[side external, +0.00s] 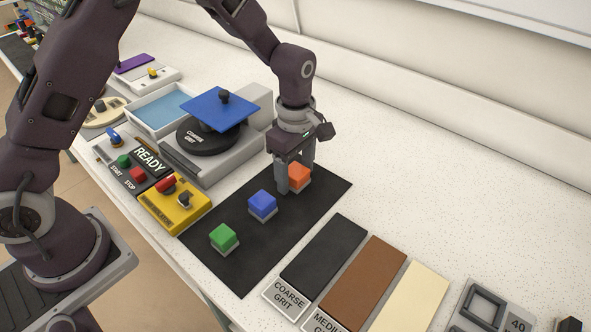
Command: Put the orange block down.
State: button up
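The orange block (299,176) is at the far right part of the black mat (237,267), with a grey lower part like the other blocks. My gripper (296,172) points down over it, with one finger at its left side and the other behind it at the right. The fingers look closed against the block, and they hide part of it. The block is at or very near the mat; I cannot tell whether a small gap lies under it.
A blue block (262,204) and a green block (223,237) stand on the mat nearby. A yellow switch box (184,216) and a grey machine with a blue plate (220,107) are left. Coarse (325,254) and medium (364,284) grit strips lie to the right. White counter behind is clear.

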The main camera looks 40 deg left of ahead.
aim_at(295, 170)
notch_tip(295, 170, up, 12)
jog(key=shift+r, duration=0.2)
jog(key=s+a+r+m+t+h, duration=0.1)
jog(key=s+a+r+m+t, duration=0.15)
jog(key=s+r+m, duration=0.45)
jog(key=s+a+r+m+t, duration=0.1)
jog(key=s+a+r+m, duration=0.35)
jog(key=s, duration=0.55)
jog(key=s+f+m+t+y, duration=0.1)
jog(key=s+f+m+t, duration=0.1)
jog(key=s+m, duration=0.4)
jog(key=shift+s+a, duration=0.4)
jog(key=shift+s, duration=0.8)
jog(key=shift+m, duration=0.25)
